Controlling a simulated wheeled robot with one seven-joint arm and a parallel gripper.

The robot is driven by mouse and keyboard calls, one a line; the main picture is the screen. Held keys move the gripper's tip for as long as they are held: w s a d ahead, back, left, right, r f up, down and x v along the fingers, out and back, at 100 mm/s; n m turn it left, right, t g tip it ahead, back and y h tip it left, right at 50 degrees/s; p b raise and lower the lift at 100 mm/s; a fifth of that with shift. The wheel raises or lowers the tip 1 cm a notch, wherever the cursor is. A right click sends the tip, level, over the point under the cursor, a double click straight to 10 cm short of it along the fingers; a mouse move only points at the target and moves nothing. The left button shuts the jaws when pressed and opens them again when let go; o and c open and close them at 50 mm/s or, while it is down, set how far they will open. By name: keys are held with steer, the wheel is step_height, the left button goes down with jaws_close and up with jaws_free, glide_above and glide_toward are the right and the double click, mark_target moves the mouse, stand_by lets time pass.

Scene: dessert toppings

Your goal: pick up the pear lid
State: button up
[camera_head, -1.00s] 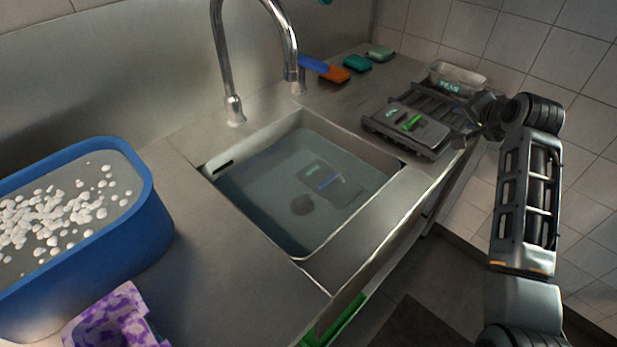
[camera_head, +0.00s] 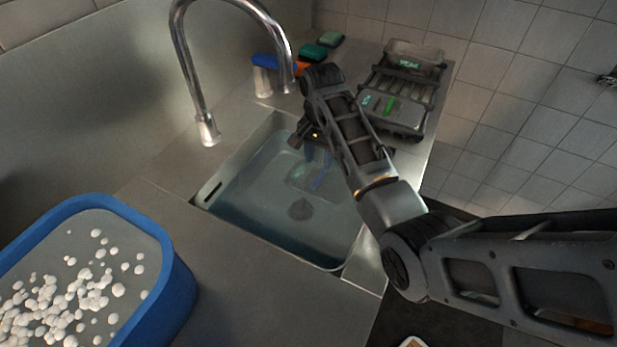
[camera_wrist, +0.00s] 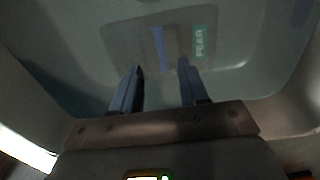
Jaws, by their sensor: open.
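The pear lid (camera_head: 300,178) is a translucent lid with a blue bar handle, lying in the water-filled sink (camera_head: 222,172) near its far right side. In the wrist view the lid (camera_wrist: 185,40) shows its blue handle and a pale green label reading PEAR. My gripper (camera_head: 318,160) is over the sink at the lid, partly hidden by my arm in the head view. In the wrist view its two fingers (camera_wrist: 158,72) are apart and empty, pointing toward the handle. I cannot tell how far the fingertips are above the lid.
A drying rack (camera_head: 420,88) at the back right holds a lid with a green handle (camera_head: 390,105) and a labelled clear container (camera_head: 412,55). The faucet (camera_head: 190,75) arches beside the sink. A blue tub (camera_head: 178,290) with white pieces stands at front left. Sponges (camera_head: 314,52) lie behind.

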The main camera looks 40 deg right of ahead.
mark_target(316, 182)
steer(key=shift+s+a+f+p, duration=0.1)
steer(key=shift+a+f+p, duration=0.1)
steer(key=shift+f, duration=1.05)
steer(key=shift+s+a+f+p, duration=0.1)
steer(key=shift+a+f, duration=0.1)
steer(key=shift+f, duration=1.1)
steer(key=shift+a+f+p, duration=0.15)
steer(key=shift+a+f, duration=0.05)
steer(key=shift+f, duration=1.05)
jaws_close()
